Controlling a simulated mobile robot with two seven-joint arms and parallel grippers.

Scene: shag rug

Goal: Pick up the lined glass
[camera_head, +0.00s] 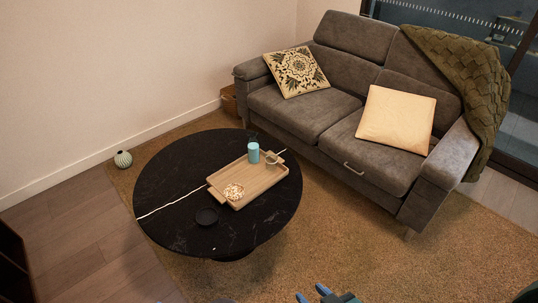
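A blue cup-like vessel (254,152) stands upright on the wooden tray (258,186) on the round black table. I cannot make out lines on it, so I cannot tell whether it is the lined glass. A small dark shape just behind it is too unclear to name. My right gripper (312,294) shows at the bottom edge, its two blue fingertips apart with nothing seen between them. It is well short of the table and tray. Only slivers that may be my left gripper show at the bottom edge, further left.
The tray holds a bowl of snacks (233,191) and a small item (271,158). A grey sofa (315,121) stands behind. Rug (390,265) in front is clear.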

